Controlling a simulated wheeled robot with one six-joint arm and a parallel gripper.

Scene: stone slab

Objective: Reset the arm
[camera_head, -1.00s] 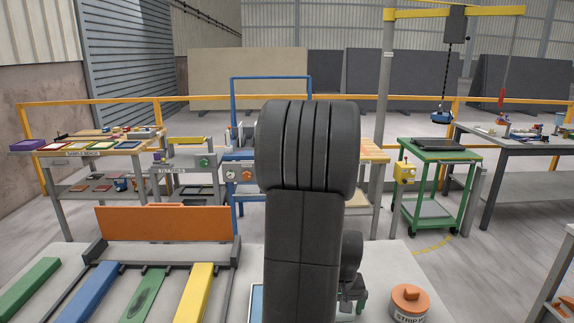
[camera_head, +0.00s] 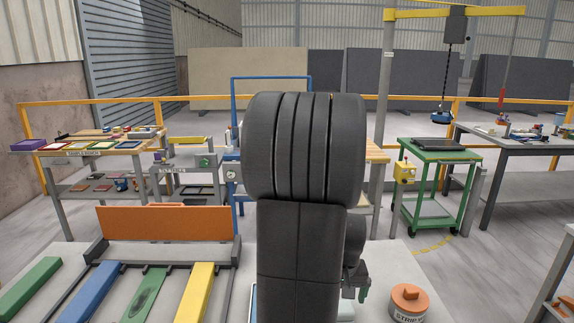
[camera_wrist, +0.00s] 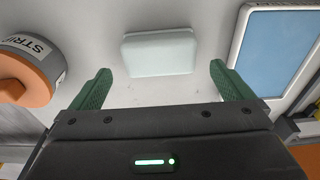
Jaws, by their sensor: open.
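My arm stands upright in the middle of the head view and hides part of the bench. My gripper (camera_wrist: 160,85) shows in the wrist view with its two green fingers spread wide and nothing between them. A sliver of a green finger also shows in the head view, low and right of my arm. A pale mint block (camera_wrist: 159,52) lies on the light surface beyond the fingertips, apart from them.
An orange-lidded tub (camera_head: 409,301) labelled "STRIP" stands right of my arm. A blue-faced tray (camera_wrist: 280,47) lies to the right in the wrist view. Green, blue and yellow bars (camera_head: 195,292) lie in a rack at left, before an orange panel (camera_head: 165,222).

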